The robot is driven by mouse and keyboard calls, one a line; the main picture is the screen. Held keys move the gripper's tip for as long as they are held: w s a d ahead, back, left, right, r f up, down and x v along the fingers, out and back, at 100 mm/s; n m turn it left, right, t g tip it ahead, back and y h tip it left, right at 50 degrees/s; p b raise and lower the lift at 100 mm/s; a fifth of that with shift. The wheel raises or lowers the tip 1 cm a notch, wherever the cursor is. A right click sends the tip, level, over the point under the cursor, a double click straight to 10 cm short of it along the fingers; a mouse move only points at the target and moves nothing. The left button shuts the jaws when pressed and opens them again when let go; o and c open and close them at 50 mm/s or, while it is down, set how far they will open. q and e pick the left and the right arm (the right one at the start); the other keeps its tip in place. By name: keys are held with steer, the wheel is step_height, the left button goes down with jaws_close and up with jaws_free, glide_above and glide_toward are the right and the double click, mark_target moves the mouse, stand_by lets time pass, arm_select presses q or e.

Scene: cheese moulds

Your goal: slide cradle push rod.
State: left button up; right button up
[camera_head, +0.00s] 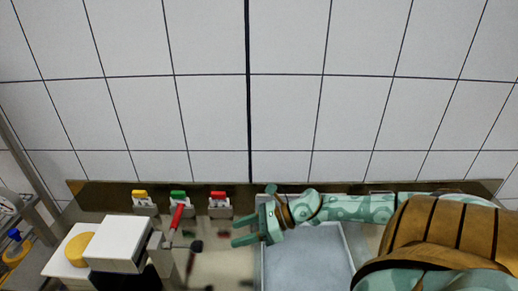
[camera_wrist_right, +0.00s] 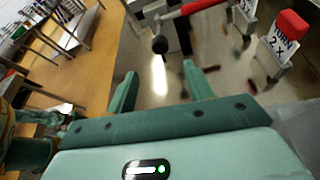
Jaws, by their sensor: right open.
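A white boxy device (camera_head: 120,240) stands on the counter at the left, with a grey block (camera_head: 156,250) on its right side. A red rod (camera_head: 177,217) sticks up at a tilt beside the block. A black round knob (camera_head: 196,246) shows to its right; I cannot tell which is the push rod. In the right wrist view, the red rod (camera_wrist_right: 205,6) and black knob (camera_wrist_right: 159,45) lie ahead of the fingers. My right gripper (camera_head: 236,233) is open and empty, pointing left, apart from the knob. It also shows in the wrist view (camera_wrist_right: 160,72). My left gripper is not in view.
Small white stands with yellow (camera_head: 140,194), green (camera_head: 178,194) and red (camera_head: 218,195) tops line the back of the counter. A pale shallow tray (camera_head: 263,272) lies under my right arm. A yellow round (camera_head: 78,249) sits at the far left. The tiled wall is behind.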

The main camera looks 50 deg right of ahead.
steer(key=v, duration=0.5)
steer(key=shift+p, duration=0.35)
steer(key=shift+c, duration=0.3)
